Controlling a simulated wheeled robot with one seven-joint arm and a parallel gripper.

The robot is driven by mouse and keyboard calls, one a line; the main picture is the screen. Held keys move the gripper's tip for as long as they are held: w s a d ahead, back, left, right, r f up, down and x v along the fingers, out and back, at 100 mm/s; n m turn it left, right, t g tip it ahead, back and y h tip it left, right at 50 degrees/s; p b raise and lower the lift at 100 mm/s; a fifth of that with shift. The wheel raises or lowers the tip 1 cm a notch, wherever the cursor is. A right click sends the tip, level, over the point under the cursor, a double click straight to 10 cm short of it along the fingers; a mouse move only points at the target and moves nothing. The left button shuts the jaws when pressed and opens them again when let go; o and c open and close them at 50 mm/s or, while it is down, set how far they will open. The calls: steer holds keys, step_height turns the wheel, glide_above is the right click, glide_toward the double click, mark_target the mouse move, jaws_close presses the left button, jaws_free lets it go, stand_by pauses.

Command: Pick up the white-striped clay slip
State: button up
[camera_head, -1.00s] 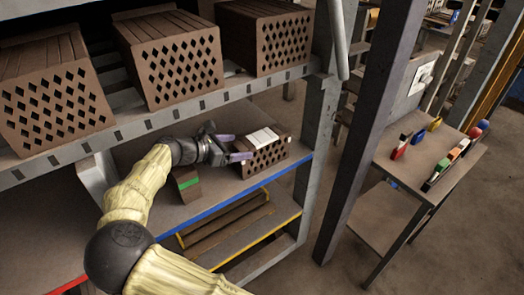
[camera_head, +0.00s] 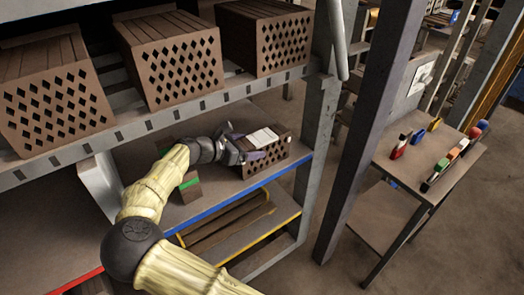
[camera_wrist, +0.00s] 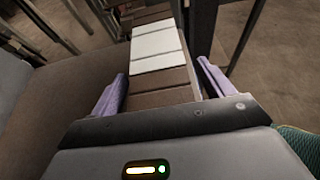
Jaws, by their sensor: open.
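The white-striped clay slip (camera_head: 273,151) is a brown block with diamond-shaped holes in its end face and white bands across its top. It stands on the blue-edged middle shelf. In the wrist view its white top bands (camera_wrist: 157,50) lie ahead, with brown bands before and behind them. My gripper (camera_head: 245,146) is at its left end. In the wrist view the purple fingers of my gripper (camera_wrist: 163,92) are open, one on each side of the slip's near end. I cannot tell whether they touch it.
A green-striped block (camera_head: 190,184) stands left of the slip, partly behind my arm. Large perforated blocks (camera_head: 172,68) line the shelf above. A grey post (camera_head: 320,110) rises right of the slip. Brown pieces (camera_head: 225,222) lie on the yellow-edged shelf below.

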steer(key=c, duration=1.1)
steer(key=shift+r, duration=0.15)
steer(key=shift+c, duration=0.3)
steer(key=shift+r, duration=1.8)
steer(key=s+d+b, duration=0.1)
steer(key=s+d, duration=0.9)
steer(key=s, duration=0.5)
steer(key=shift+w+f, duration=0.1)
steer(key=shift+f, duration=0.05)
